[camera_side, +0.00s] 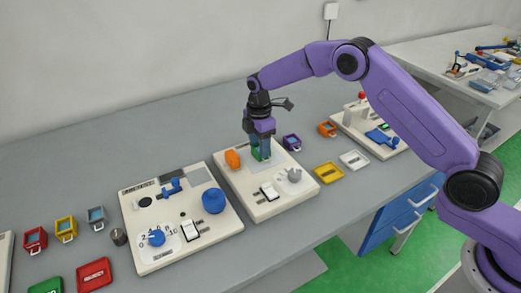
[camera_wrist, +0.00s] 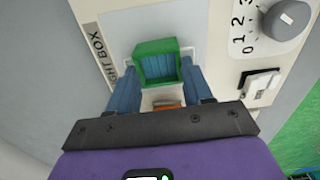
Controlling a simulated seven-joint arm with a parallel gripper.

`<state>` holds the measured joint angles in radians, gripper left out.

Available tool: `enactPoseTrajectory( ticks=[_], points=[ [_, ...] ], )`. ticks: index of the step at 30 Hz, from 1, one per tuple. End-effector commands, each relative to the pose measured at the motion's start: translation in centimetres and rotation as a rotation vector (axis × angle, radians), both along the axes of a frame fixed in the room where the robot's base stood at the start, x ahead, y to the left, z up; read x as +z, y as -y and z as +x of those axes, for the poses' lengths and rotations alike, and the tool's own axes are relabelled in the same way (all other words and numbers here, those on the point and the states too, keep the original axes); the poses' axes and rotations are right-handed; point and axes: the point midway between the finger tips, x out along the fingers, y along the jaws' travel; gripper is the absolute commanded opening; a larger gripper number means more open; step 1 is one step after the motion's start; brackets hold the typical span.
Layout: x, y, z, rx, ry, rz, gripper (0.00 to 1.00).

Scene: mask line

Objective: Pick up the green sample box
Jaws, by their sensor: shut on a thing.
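The green sample box (camera_wrist: 157,46) shows in the wrist view as a green square frame with a ribbed blue inside. It sits between the two blue fingers of my gripper (camera_wrist: 159,72), which is shut on it. In the side view my gripper (camera_side: 261,150) points down over the white light box panel (camera_side: 256,205), and a little of the green box (camera_side: 255,153) shows beside the fingers. I cannot tell whether the box touches the panel.
A grey dial (camera_side: 294,174) and a rocker switch (camera_side: 269,191) are on the panel's front. A purple box (camera_side: 291,142) and an orange box (camera_side: 327,129) stand to the right. Another control panel (camera_side: 160,245) lies left.

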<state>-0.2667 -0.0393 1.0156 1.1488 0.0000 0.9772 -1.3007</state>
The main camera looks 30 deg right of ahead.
Motion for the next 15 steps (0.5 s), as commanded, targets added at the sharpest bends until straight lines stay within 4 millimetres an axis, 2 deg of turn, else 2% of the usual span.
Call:
enactPoseTrajectory(
  ticks=[8,13,15],
  points=[
    [0.9,0.0,0.1,0.0,0.002,0.001,0.15],
    [3.0,0.0,0.1,0.0,0.005,0.001,0.15],
    [3.9,0.2,-0.5,0.0,0.001,0.0,0.15]
  ],
)
